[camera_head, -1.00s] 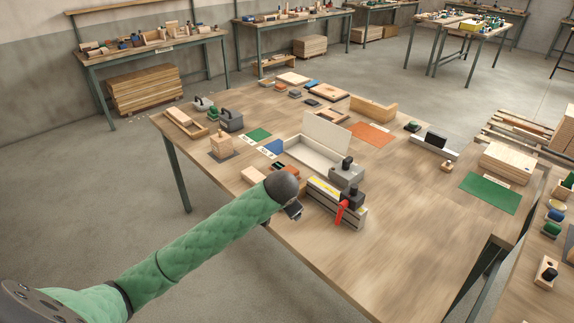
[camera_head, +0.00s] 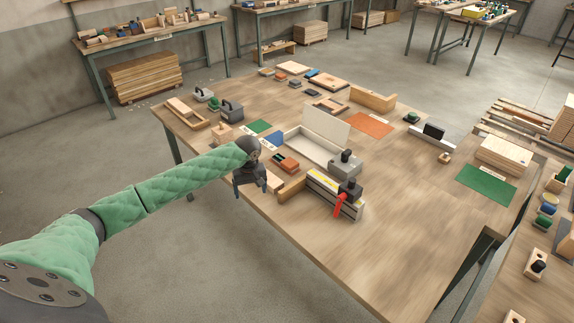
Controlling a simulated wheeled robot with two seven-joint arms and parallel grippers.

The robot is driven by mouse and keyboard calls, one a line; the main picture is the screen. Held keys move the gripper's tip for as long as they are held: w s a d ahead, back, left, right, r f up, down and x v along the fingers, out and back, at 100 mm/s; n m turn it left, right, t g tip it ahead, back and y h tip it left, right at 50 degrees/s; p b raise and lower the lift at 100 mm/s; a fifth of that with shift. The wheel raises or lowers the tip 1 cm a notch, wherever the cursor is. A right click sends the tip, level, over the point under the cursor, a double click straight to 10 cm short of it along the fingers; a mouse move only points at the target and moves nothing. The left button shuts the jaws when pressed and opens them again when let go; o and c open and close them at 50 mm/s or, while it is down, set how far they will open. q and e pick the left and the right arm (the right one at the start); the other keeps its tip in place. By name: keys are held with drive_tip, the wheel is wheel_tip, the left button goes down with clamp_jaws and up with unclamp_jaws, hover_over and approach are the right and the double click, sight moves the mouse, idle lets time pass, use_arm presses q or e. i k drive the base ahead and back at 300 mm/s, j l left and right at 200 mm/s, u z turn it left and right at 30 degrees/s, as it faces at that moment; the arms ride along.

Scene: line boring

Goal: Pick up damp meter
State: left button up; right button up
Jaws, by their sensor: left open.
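My left gripper (camera_head: 252,190) is open and empty, its fingers pointing down over the table's near left edge. I cannot tell for sure which object is the damp meter. A small orange-and-dark item (camera_head: 286,163) lies to the right of the gripper, apart from it. A grey block with a dark knob (camera_head: 346,162) stands further right, by the front corner of an open pale box (camera_head: 310,147). A long light-coloured fixture with a black clamp and red handle (camera_head: 335,195) sits at the table's front. My right gripper is not in view.
A wooden block (camera_head: 292,189) lies between the gripper and the fixture. The table's right front (camera_head: 410,230) is clear.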

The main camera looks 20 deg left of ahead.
sight(289, 164)
drive_tip(key=i, duration=1)
